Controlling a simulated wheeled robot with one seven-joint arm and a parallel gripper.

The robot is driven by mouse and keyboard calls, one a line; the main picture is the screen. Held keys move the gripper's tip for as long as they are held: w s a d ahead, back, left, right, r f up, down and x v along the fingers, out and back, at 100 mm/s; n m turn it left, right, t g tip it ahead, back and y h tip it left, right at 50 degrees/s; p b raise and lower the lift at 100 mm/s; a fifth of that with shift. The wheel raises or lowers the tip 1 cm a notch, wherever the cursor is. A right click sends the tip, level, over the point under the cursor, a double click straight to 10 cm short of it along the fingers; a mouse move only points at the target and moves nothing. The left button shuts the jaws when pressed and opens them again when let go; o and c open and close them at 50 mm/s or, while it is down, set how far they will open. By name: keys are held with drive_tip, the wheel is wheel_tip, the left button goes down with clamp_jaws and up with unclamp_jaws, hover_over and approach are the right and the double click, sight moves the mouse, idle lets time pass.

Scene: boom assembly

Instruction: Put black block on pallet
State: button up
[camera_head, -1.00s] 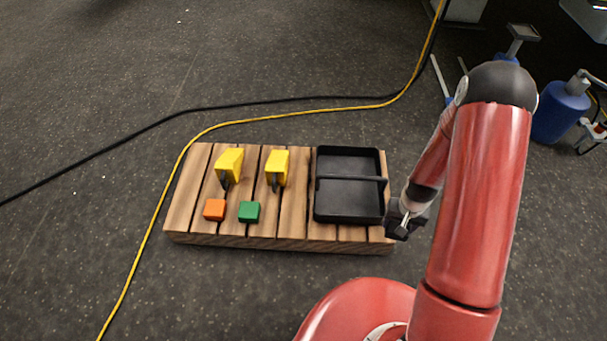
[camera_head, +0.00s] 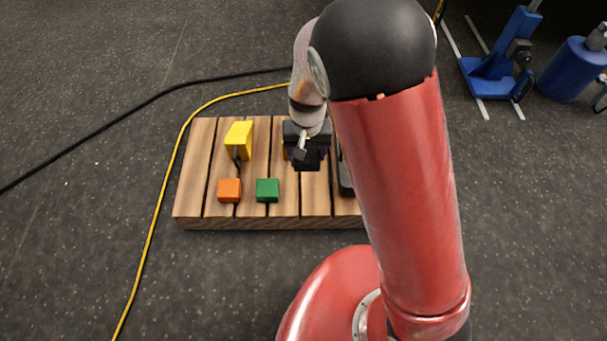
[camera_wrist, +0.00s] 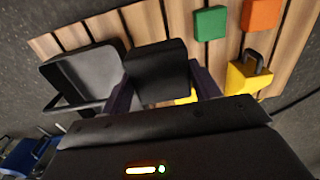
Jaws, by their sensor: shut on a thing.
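The black block (camera_wrist: 157,65) is between my gripper's two dark fingers, seen from above in the wrist view. It also shows as a dark cube (camera_head: 307,164) under the gripper in the head view. My gripper (camera_head: 305,154) is shut on the block and is over the right-middle part of the wooden pallet (camera_head: 195,175), between the green block and the black tray. The block appears to be above the slats; its exact height is hard to tell.
On the pallet are an orange block (camera_head: 229,190), a green block (camera_head: 267,190), a yellow tool (camera_head: 239,135) and a black tray (camera_wrist: 88,72). A second yellow object (camera_wrist: 187,97) is mostly hidden by my gripper. Bare slats lie right of the green block.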

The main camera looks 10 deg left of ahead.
wheel_tip(320, 180, down, 18)
drive_tip(key=b, duration=0.3)
drive_tip(key=shift+b, duration=0.3)
drive_tip(key=shift+f, duration=0.1)
drive_tip(key=o, duration=1.1)
wheel_tip(320, 180, up, 12)
drive_tip(key=p, duration=0.2)
drive_tip(key=shift+r+p, duration=0.2)
drive_tip(key=shift+p, duration=0.2)
